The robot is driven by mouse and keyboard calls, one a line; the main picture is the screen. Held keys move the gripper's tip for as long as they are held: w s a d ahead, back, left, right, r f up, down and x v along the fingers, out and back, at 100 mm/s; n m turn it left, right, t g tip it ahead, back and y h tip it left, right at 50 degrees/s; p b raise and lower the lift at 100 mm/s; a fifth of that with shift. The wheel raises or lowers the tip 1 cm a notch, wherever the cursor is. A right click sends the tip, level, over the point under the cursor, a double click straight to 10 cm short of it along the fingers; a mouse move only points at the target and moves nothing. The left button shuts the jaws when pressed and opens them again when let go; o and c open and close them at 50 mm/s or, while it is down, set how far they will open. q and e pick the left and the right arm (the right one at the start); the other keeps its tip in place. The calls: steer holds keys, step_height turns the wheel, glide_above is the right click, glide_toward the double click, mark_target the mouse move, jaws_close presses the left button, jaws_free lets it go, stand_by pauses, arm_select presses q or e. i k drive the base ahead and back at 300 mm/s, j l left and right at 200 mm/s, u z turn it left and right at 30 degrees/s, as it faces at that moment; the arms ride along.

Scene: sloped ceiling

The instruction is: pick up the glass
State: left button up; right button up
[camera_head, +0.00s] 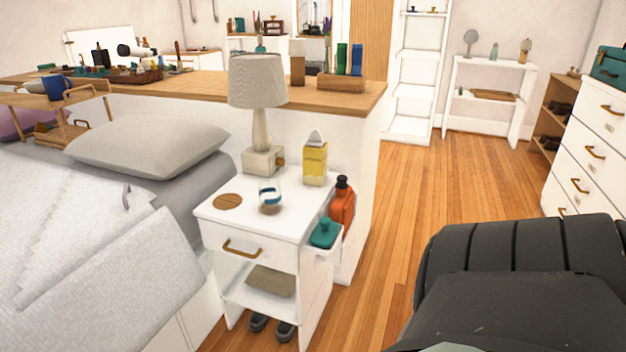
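A clear glass (269,196) with a blue band inside or behind its wall stands on the white nightstand (290,225), near the middle of its top. A round wooden coaster (228,202) lies to its left. A lamp (259,115) stands behind the glass, and a yellow carton (314,164) stands behind it to the right. Neither of my grippers shows in the head view.
An orange bottle (342,205) and a teal bottle (323,233) sit at the nightstand's right side. The bed (75,260) lies left. A dark padded piece of furniture (525,270) fills the lower right. Wooden floor (420,200) lies open between.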

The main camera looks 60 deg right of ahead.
mark_target(270, 197)
steer(key=z, duration=1.5)
steer(key=i+l+u, duration=0.1)
steer(key=l+u, duration=0.2)
steer(key=u, duration=0.2)
steer(key=l+u, duration=0.35)
steer(key=u, duration=0.15)
steer(key=l+u, duration=0.2)
steer(key=l, duration=0.35)
steer(key=k+l+u, duration=0.2)
steer(key=l, duration=0.35)
steer(key=k+l, duration=0.1)
steer(key=l, duration=1)
steer(key=k+u, duration=0.05)
